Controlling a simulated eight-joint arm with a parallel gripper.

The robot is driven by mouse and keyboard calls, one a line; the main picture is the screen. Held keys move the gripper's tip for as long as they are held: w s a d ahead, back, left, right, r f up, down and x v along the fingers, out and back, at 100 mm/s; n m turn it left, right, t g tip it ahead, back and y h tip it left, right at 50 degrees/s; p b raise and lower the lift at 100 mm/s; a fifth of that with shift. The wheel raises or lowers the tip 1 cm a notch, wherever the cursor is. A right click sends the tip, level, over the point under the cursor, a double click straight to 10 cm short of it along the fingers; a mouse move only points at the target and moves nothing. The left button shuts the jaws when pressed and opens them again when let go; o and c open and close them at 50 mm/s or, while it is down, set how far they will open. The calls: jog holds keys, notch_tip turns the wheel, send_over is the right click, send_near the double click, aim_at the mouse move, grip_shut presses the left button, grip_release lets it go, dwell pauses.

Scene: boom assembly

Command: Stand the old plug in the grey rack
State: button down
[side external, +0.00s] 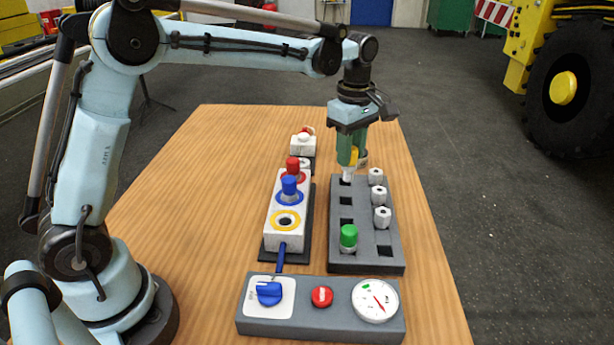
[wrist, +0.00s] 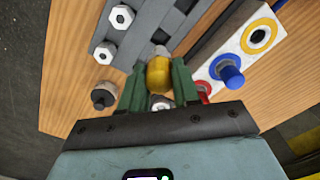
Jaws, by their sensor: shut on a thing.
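My gripper (side external: 350,150) is shut on the yellow plug (side external: 354,156), which is upright or nearly so. The plug's pale lower end is just above or at the mouth of the far-left square hole of the grey rack (side external: 368,265); I cannot tell whether it has entered. In the wrist view the yellow plug (wrist: 159,76) sits between the green fingers (wrist: 159,88), with the rack (wrist: 140,40) beyond. A green-capped plug (side external: 348,236) stands in the rack's near-left hole. Other square holes in the rack are empty.
White hex-shaped pieces (side external: 382,216) stand along the rack's right side. Left of it, a white block (side external: 270,236) holds red and blue plugs, with an open yellow-ringed socket. A grey panel (side external: 338,322) with knob and gauge lies in front. A dark-topped piece (wrist: 103,95) stands near the rack.

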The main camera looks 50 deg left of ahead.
aim_at(348, 180)
jog(key=shift+f, duration=2.2)
jog(key=shift+f, duration=1.6)
jog(key=shift+f, duration=0.3)
jog(key=c, duration=0.7)
grip_release()
jog(key=shift+c, duration=0.2)
jog(key=shift+r, duration=3.5)
